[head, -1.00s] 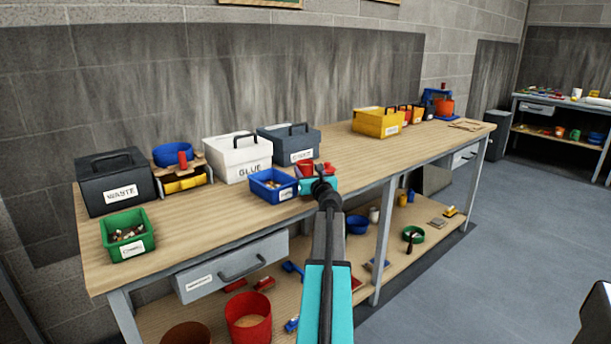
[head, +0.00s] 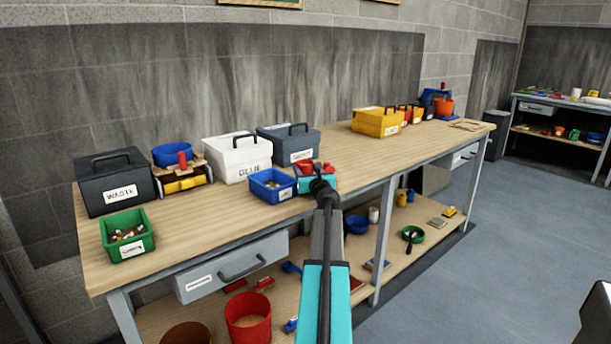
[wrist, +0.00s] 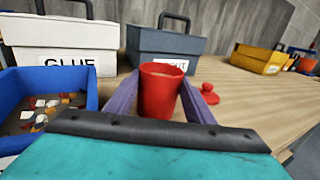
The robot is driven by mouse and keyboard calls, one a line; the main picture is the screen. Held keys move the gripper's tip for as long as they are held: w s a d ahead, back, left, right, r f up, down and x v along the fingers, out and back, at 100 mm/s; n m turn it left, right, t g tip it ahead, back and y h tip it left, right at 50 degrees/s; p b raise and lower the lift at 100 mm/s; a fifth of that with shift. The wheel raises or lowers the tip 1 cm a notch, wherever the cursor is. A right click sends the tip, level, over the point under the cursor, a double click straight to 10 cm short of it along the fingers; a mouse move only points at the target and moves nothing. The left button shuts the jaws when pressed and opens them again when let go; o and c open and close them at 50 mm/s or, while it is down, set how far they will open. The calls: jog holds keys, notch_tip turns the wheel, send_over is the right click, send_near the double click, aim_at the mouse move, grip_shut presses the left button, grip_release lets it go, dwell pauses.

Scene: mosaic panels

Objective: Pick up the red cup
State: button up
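The red cup (wrist: 160,92) stands upright between the two purple fingers of my gripper (wrist: 159,82) in the wrist view. The fingers lie along its left and right sides. Whether they press on it or leave a thin gap is not clear.
The blue bin (head: 272,186) is close on the left. The white GLUE box (head: 240,160) and the grey-blue box (head: 288,148) stand behind. A small red knobbed piece (wrist: 210,95) lies right of the cup. The bench top (head: 400,156) farther right is clear up to the yellow box (head: 376,122).

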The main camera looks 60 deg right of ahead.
jog(key=shift+r, duration=0.1)
jog(key=shift+c, duration=0.3)
jog(key=shift+r, duration=0.45)
notch_tip(320, 180, up, 3)
jog(key=shift+f+p, duration=0.1)
jog(key=shift+p, duration=0.55)
jog(key=r+v, duration=0.1)
jog(key=v, duration=1.5)
jog(key=shift+s+d, duration=0.35)
jog(key=shift+r, duration=0.1)
